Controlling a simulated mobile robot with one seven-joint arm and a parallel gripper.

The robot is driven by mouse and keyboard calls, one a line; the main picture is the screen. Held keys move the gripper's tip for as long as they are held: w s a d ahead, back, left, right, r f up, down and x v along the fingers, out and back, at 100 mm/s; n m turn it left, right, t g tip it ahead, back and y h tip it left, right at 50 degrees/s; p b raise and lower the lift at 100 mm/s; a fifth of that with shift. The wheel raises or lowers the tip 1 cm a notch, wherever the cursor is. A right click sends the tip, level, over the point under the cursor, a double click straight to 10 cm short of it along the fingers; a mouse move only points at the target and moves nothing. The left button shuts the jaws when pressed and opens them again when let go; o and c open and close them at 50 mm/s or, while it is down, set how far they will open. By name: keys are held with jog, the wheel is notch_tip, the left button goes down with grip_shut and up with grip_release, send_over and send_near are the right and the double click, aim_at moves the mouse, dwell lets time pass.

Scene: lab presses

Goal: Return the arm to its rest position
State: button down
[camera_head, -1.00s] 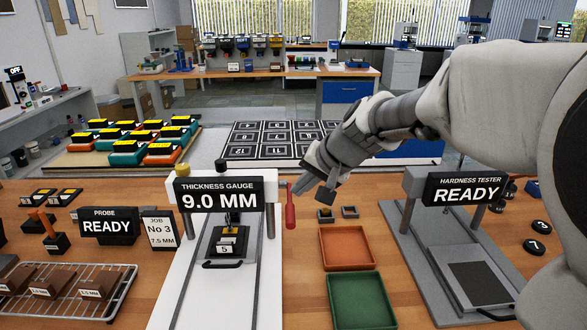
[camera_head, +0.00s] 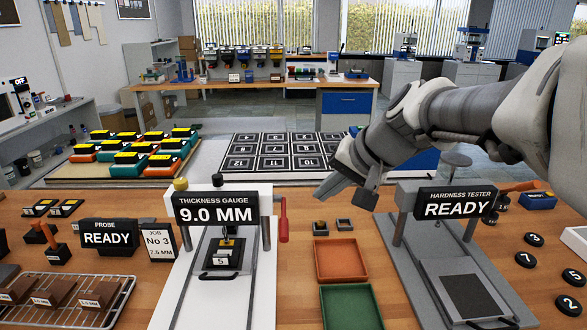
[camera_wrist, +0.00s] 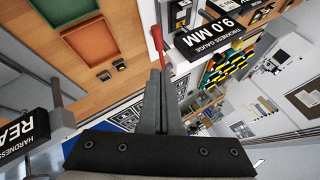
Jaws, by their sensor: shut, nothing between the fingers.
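My gripper (camera_head: 345,192) is in the air above the back edge of the wooden bench, between the thickness gauge and the hardness tester. Its fingers (camera_wrist: 163,100) are shut with nothing between them, and they point down and left in the head view. My arm comes in from the upper right. The thickness gauge (camera_head: 216,208) reads 9.0 MM and has a red lever (camera_head: 283,219) on its right side. A block labelled 5 (camera_head: 220,257) sits in the gauge. The hardness tester (camera_head: 457,204) reads READY and its plate looks empty.
An orange tray (camera_head: 341,260) and a green tray (camera_head: 351,306) lie between the two machines. A probe display (camera_head: 107,239), a job card and a wire rack (camera_head: 70,290) with brown blocks stand left. Numbered black discs (camera_head: 534,240) lie right. A numbered mat (camera_head: 280,150) lies behind.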

jog(key=s+d+f+n+h+p, duration=0.1)
jog(key=s+d+h+p, duration=0.1)
jog(key=s, duration=0.8)
jog(key=s+d+f+n+h+p, duration=0.1)
jog(key=s+d+n+h+p, duration=0.1)
jog(key=s, duration=0.7)
jog(key=d+h, duration=0.1)
jog(key=d, duration=0.1)
jog(key=shift+s+d+n+g, duration=0.3)
jog(key=shift+s+d+g, duration=0.05)
jog(key=shift+s+g, duration=0.05)
jog(key=shift+w, duration=0.15)
dwell(1.2)
